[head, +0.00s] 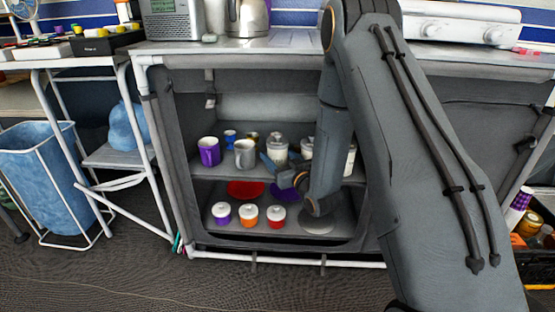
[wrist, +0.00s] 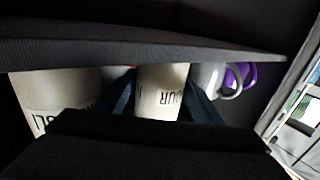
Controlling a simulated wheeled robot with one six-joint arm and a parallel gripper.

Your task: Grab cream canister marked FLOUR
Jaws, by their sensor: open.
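The cream canister marked FLOUR (head: 278,149) stands on the middle shelf of the cabinet in the head view. In the wrist view, which is upside down, the canister (wrist: 162,88) shows the letters "OUR". My gripper (head: 281,165) is open in front of it at shelf height. In the wrist view, the blue fingers of my gripper (wrist: 161,103) show one on each side of the canister. Whether they touch it I cannot tell. Part of the label is hidden.
A larger cream canister (wrist: 58,98) is beside it, with a white mug (wrist: 208,80) and purple mug (wrist: 238,76) on the other side. The purple mug (head: 209,151) is left on the shelf. Lidded jars (head: 248,215) and a red bowl (head: 246,188) are below.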

